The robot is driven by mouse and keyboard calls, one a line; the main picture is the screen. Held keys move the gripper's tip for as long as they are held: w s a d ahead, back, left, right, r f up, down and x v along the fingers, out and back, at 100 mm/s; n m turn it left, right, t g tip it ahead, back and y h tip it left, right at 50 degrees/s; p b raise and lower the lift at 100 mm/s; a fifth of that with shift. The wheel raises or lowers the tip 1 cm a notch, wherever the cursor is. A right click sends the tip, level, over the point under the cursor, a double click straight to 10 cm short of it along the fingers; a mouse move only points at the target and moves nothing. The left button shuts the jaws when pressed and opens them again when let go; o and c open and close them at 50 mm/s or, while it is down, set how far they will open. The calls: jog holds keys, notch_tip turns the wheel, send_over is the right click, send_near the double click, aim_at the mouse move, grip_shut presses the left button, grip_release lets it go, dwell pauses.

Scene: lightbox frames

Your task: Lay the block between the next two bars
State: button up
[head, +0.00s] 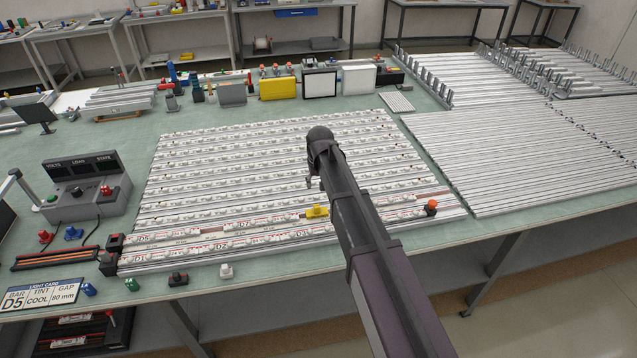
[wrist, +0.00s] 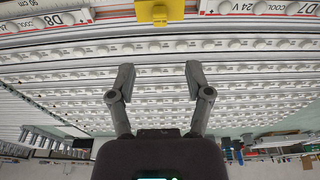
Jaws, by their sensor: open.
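A small yellow block (head: 317,211) sits in the front rows of the light bars, left of my arm. In the wrist view the yellow block (wrist: 160,12) is at the top edge, partly cut off, between the end of a white bar marked D8 (wrist: 60,20) and one marked D7 (wrist: 265,8), both labels upside down. My gripper (wrist: 158,78) is open and empty, its two fingers apart over the rows of bars. In the head view my arm hides some bars, and the gripper (head: 311,182) shows only partly.
A card (head: 40,296) reads bar D5, tint cool, gap 80 mm. A grey meter box (head: 88,187) stands at left. An orange knob (head: 431,206) is at the right end of the front rows. More rails (head: 520,150) cover the right side. Boxes (head: 277,88) line the back.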

dwell(0.4)
jog(key=s+d+m+g, duration=0.1)
jog(key=s+d+m, duration=0.2)
jog(key=s+d, duration=1.9)
jog(key=shift+s+d+g, duration=0.35)
jog(key=shift+s+g, duration=0.05)
jog(key=shift+s, duration=0.7)
